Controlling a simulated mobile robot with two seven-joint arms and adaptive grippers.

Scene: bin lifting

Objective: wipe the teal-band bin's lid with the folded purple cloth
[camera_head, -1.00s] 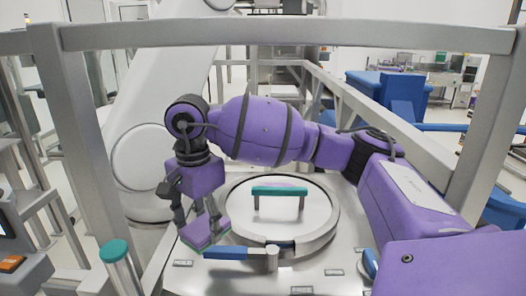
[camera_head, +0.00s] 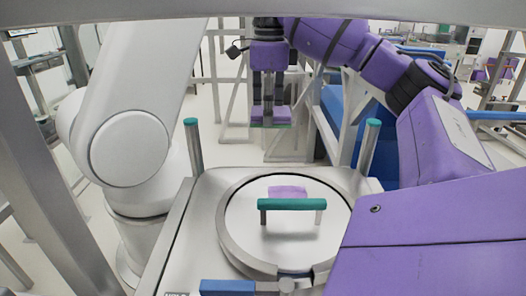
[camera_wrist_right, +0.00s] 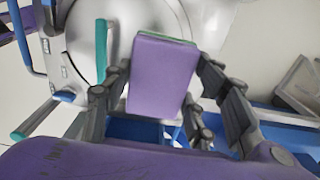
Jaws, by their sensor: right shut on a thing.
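The bin's round metal lid (camera_head: 245,225) shows in the head view, with a teal bar handle (camera_head: 292,204) across its middle. My right gripper (camera_head: 268,108) is shut on the folded purple cloth (camera_head: 269,115), a flat block with a green underside. In the head view it appears beyond the lid's far edge, apart from it. In the right wrist view the cloth (camera_wrist_right: 163,75) is between the fingers, with the lid and teal handle (camera_wrist_right: 101,50) beside it. A pale purple patch (camera_head: 288,191) shows on the lid behind the handle; I cannot tell if it is a reflection. My left gripper is out of view.
Two teal-topped posts (camera_head: 193,145) (camera_head: 368,148) rise at the housing's far corners. A blue-handled latch (camera_head: 228,287) is at the lid's near edge. A large white arm-like structure (camera_head: 130,150) stands at the left. A metal rail (camera_head: 350,10) crosses the top.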

